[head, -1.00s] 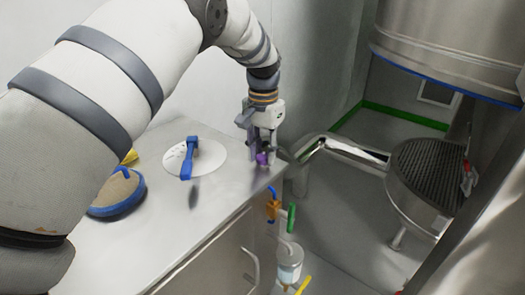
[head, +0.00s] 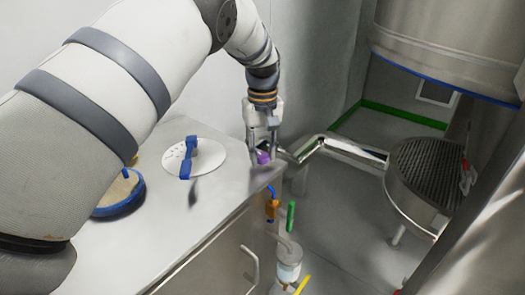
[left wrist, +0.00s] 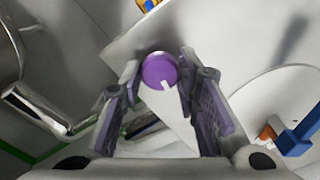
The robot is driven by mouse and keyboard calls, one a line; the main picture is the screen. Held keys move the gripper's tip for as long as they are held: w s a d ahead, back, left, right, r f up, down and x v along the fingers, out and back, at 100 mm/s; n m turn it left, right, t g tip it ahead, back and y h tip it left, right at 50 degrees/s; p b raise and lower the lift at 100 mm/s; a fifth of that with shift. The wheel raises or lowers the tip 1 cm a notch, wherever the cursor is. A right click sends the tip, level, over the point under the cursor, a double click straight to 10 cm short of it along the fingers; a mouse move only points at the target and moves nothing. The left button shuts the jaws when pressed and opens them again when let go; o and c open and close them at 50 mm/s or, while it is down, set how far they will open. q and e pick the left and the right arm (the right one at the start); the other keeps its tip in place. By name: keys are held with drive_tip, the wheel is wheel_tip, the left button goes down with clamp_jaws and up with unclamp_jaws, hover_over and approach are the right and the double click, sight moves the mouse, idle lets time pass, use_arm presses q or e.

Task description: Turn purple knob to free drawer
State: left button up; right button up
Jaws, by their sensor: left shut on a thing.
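The purple knob (head: 263,157) sits near the far right corner of the steel counter top. In the left wrist view the knob (left wrist: 160,71) is round, with a white mark on its lower edge. My left gripper (head: 262,152) points down over it, and its two fingers (left wrist: 160,85) stand on either side of the knob, shut on it. The fingers partly hide the knob in the head view. A cabinet door with a bar handle (head: 252,266) is in the counter's front. I cannot tell which part is the drawer. My right gripper is not in view.
A white disc (head: 208,157) with a blue handle (head: 188,160) and a blue-rimmed round dish (head: 118,194) are on the counter. Orange and green valve handles (head: 291,216) are beside its right edge. A steel pipe (head: 350,152) and large vessel (head: 450,50) stand right.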

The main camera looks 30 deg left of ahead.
sight(262, 156)
use_arm(q)
drive_tip(key=shift+n, duration=0.7)
drive_tip(key=o, duration=1.2)
wheel_tip(262, 156, up, 12)
